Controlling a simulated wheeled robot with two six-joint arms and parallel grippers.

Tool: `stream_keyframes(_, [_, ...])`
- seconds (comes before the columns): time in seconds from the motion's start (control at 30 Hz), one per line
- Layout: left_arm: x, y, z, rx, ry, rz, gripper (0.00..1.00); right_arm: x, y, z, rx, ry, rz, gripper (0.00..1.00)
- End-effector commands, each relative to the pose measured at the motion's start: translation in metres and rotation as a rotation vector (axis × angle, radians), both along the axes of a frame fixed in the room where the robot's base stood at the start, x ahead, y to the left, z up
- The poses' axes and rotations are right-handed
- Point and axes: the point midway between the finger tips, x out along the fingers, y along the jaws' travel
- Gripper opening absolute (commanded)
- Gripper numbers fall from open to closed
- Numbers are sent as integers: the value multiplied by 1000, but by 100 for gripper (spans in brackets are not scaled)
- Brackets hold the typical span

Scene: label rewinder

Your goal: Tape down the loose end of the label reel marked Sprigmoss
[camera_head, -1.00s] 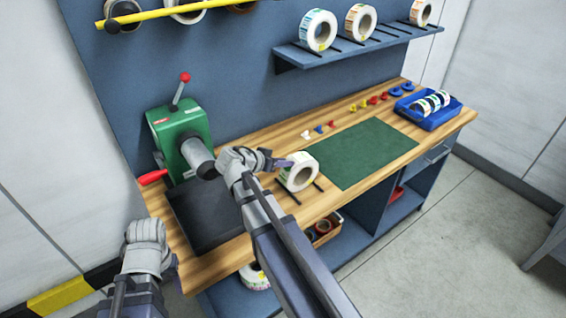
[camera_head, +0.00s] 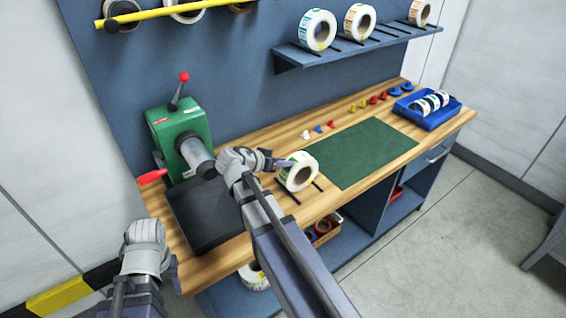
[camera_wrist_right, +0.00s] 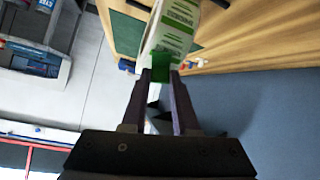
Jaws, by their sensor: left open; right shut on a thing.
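A white label reel (camera_head: 303,170) with green on its rim stands upright at the bench's front edge, on dark bars. Its name cannot be read. It also shows in the right wrist view (camera_wrist_right: 184,25), with green and white labels on its rim. My right gripper (camera_head: 281,163) is at the reel's left side. In the right wrist view its fingers (camera_wrist_right: 160,74) are shut on a small green piece (camera_wrist_right: 161,66) at the reel's edge; I cannot tell whether this is tape or the label end. My left gripper (camera_head: 146,240) is low at the left, clear of the bench, its fingertips unclear.
A green machine (camera_head: 178,128) with a red-knobbed lever stands at the bench's left, behind a black plate (camera_head: 205,220). A green mat (camera_head: 365,150) lies clear. Small coloured pieces (camera_head: 330,124) line the back. A blue tray (camera_head: 440,117) holds small reels. More reels (camera_head: 318,28) stand on the shelf.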

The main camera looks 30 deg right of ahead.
Motion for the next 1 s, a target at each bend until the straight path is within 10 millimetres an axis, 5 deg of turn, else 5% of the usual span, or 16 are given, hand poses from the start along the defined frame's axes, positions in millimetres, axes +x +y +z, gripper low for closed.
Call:
stream_keyframes(0.27, [0,0,0,0,0,0,50,0,0,-1,4,1,-2,0])
stream_keyframes(0.3, [0,0,0,0,0,0,50,-1,0,-1,4,1,-2,31])
stream_keyframes(0.6, [0,0,0,0,0,0,50,0,0,-1,2,0,-2,63])
stream_keyframes(1.0, [0,0,13,0,0,0,50,-4,15,13,1,1,1,63])
